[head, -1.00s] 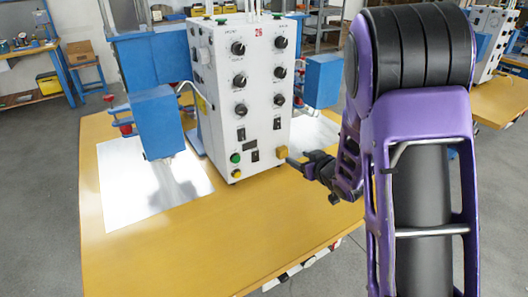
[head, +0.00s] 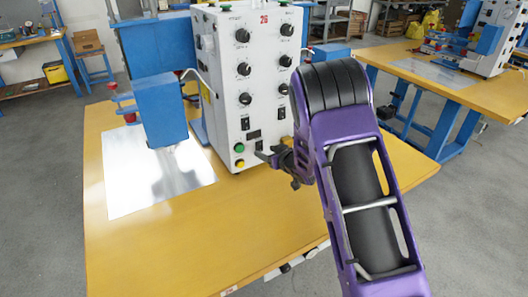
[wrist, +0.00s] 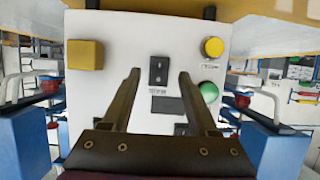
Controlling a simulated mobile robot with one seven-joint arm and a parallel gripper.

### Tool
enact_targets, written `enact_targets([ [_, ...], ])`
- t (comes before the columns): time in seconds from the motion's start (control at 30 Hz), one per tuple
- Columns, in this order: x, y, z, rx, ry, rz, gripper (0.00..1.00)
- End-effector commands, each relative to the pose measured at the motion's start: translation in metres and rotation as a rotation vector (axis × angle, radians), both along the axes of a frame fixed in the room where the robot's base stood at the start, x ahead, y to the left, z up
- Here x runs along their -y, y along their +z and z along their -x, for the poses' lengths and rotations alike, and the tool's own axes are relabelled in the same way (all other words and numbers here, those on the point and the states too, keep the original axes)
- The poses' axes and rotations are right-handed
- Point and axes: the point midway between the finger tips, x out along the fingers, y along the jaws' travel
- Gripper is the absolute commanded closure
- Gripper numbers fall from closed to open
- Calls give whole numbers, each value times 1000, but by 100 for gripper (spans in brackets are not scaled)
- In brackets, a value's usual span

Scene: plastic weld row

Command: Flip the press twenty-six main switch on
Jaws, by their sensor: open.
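The press control box (head: 222,90) is white and marked 26. It stands upright on the yellow table. A black switch (wrist: 158,70) sits low on its front face, in the middle of the wrist view, which shows the panel upside down. My gripper (head: 262,156) is in front of the box's lower front in the head view, and covers part of that area. In the wrist view my gripper (wrist: 158,76) is open and empty, its two fingers either side of the switch. I cannot tell which way the switch is set, or whether a finger touches it.
A green button (wrist: 208,92) and a yellow button (wrist: 213,47) lie to one side of the switch, a yellow block (wrist: 85,55) to the other. Blue press parts (head: 158,108) stand left of the box. The yellow table (head: 170,250) is clear in front.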

Motion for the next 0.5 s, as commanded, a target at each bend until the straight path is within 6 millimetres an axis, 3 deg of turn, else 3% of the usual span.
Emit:
enact_targets([
  [0.2,-11,-9,-17,-1,-1,1,40],
  [0.5,-13,-9,-20,0,-1,0,40],
])
